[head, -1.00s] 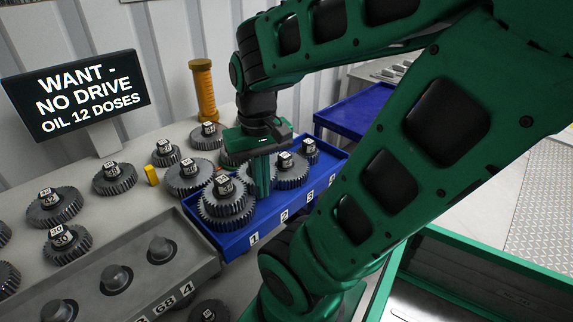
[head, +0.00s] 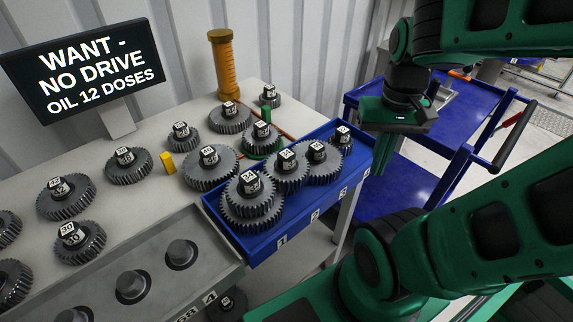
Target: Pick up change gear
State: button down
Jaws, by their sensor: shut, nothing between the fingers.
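Several dark grey change gears with numbered cube tops show in the head view. A blue tray (head: 262,250) holds a stacked pair of gears (head: 250,206) at its left end. Two more gears, a middle one (head: 288,172) and a wider one (head: 322,165), and a small gear (head: 343,138) sit to its right. My gripper (head: 384,168) is shut and empty. It points down, apart from the gears, just right of the tray's far right end. Most cube numbers are too small to read surely.
More gears, such as one (head: 66,198) at left, stand on the grey bench (head: 160,210). An orange cylinder (head: 224,65) and a yellow block (head: 168,162) stand there too. A blue cart (head: 405,190) is behind my gripper. A sign (head: 85,78) reads "WANT - NO DRIVE, OIL 12 DOSES".

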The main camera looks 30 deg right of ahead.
aim_at(289, 170)
jog(key=u, duration=0.2)
jog(key=k, duration=0.75)
jog(key=u, duration=0.75)
jog(key=i, duration=0.5)
jog(key=z, duration=0.1)
